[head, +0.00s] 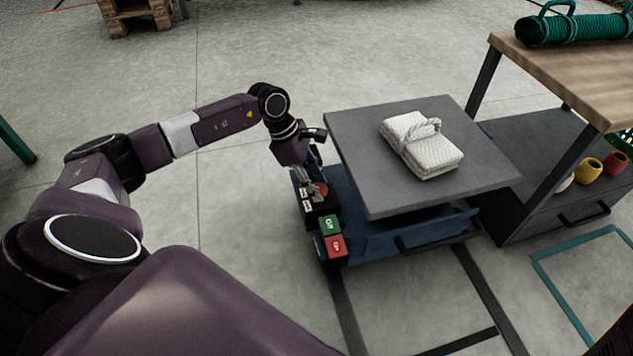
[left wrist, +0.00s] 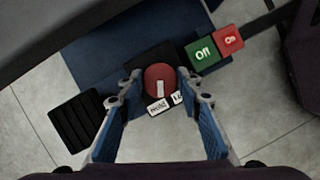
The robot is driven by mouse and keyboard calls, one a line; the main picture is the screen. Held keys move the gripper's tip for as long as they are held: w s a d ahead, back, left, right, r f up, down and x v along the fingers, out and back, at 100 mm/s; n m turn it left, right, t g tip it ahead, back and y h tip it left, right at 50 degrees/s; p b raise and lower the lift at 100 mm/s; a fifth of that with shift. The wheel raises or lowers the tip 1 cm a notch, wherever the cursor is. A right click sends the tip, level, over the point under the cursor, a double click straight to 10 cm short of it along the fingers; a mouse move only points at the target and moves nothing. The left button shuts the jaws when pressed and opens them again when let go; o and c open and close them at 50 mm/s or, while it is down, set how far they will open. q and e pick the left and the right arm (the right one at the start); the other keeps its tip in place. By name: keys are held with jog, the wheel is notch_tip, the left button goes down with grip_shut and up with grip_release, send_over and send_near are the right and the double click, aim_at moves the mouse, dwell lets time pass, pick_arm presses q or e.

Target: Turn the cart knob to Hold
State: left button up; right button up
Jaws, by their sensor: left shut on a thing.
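The cart (head: 345,215) is dark blue with a grey top. A black control box on its left end carries the round red knob (left wrist: 153,75), with a white pointer bar. In the left wrist view the bar points down toward two small white labels (left wrist: 158,106), whose lettering I cannot read surely. My left gripper (head: 313,186) reaches down to the box. In the left wrist view its fingers (left wrist: 160,84) are shut on the knob from both sides. The gripper partly hides the knob in the head view. My right gripper is not in view.
A green button (head: 328,225) and a red button (head: 335,245) sit beside the knob. A wooden-topped bench (head: 575,65) with a green roll (head: 572,28) stands at right. The floor left of the cart is clear.

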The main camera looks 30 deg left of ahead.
pick_arm(q)
jog(key=m+g, duration=0.1)
jog(key=m, duration=0.2)
jog(key=shift+w, duration=0.1)
jog(key=shift+m, duration=0.4)
jog(key=shift+a+g, duration=0.1)
jog(key=shift+g, duration=0.2)
jog(key=o, duration=1.2)
jog(key=shift+c, duration=0.2)
jog(key=v, duration=1.2)
jog(key=shift+a+f, duration=0.1)
